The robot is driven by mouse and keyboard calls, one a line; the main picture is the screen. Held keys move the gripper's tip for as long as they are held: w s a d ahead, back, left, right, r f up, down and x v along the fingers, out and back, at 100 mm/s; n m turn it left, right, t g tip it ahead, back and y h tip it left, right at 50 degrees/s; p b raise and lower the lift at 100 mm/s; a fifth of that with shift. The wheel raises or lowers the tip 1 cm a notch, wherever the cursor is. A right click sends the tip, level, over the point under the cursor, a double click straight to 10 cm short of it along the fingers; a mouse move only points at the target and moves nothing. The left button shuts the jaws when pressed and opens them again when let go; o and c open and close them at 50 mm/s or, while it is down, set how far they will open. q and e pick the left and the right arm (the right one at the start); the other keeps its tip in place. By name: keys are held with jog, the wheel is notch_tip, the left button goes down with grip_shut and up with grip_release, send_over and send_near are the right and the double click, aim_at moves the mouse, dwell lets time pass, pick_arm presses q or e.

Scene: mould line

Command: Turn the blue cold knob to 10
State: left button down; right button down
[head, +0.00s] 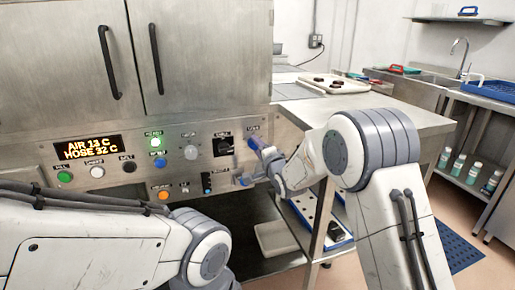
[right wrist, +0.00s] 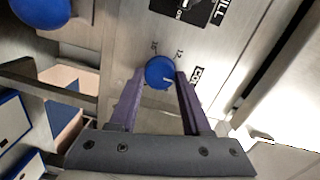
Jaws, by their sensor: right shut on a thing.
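The blue cold knob (right wrist: 159,72) sits on the steel panel between the fingertips of my right gripper (right wrist: 161,80) in the right wrist view. The fingers are shut on its two sides. A short pale pointer mark shows on the knob's face, toward its lower right. Small scale figures stand around its far side, too small to read surely; a label beside it is partly hidden by a finger. In the head view the knob (head: 253,143) is at the panel's right end, with my right gripper (head: 258,148) at it. My left gripper is out of view.
The panel carries an amber display (head: 88,147) reading AIR 13 C, HOSE 32 C, several coloured buttons and a black switch (head: 223,146). A large blue rounded part (right wrist: 40,10) stands out near my right gripper. A steel bench (head: 375,115) lies to the right.

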dwell(0.3)
jog(key=shift+c, duration=1.8)
grip_release()
jog(key=shift+s+d, duration=0.1)
jog(key=v, duration=1)
jog(key=shift+s, duration=0.15)
